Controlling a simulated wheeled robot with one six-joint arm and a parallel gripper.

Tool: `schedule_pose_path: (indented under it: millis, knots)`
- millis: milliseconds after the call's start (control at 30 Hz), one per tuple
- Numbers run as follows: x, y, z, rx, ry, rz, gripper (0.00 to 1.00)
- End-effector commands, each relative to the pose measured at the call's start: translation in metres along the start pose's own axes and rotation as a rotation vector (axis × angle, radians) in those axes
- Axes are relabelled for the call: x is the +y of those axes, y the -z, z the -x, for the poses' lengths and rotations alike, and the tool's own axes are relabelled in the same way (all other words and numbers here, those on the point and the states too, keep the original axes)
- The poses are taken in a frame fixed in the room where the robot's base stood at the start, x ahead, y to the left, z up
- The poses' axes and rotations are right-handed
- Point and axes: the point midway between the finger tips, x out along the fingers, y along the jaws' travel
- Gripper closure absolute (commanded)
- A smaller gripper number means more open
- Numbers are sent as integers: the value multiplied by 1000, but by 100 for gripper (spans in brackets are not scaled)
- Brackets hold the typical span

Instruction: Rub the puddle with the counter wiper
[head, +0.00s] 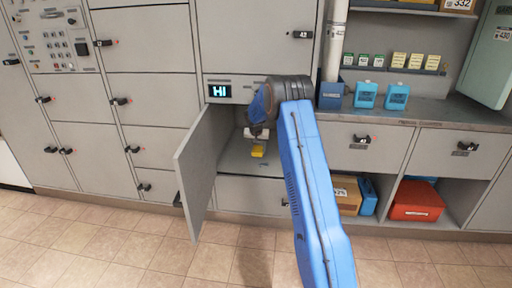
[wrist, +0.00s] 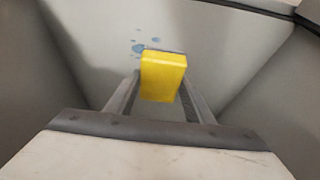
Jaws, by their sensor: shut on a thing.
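The counter wiper is a yellow block (wrist: 163,75) held between the two fingers of my gripper (wrist: 160,95). In the head view the yellow wiper (head: 258,151) shows below my gripper (head: 257,138), inside an open locker compartment. The puddle (wrist: 139,48) is a group of small blue spots on the grey compartment floor, just beyond the wiper and to its left in the wrist view. I cannot tell whether the wiper touches the floor. The puddle is not clearly visible in the head view.
The compartment's door (head: 197,165) stands open to the left. Compartment walls rise close on both sides of my gripper. A small screen reading HI (head: 219,91) is above the opening. A counter (head: 430,115) with blue containers (head: 366,95) lies to the right.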

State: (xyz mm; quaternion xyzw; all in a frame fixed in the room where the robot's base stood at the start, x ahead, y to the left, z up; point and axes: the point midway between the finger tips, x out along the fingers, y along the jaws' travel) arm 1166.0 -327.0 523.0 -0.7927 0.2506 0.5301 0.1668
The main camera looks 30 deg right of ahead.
Motion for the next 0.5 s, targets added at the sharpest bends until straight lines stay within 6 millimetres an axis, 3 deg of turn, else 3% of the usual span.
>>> schedule_pose_path:
  millis: [200,500]
  knots:
    - [5,6,-3,1,-2,-8,70]
    - [5,-1,-19,1,-2,-6,70]
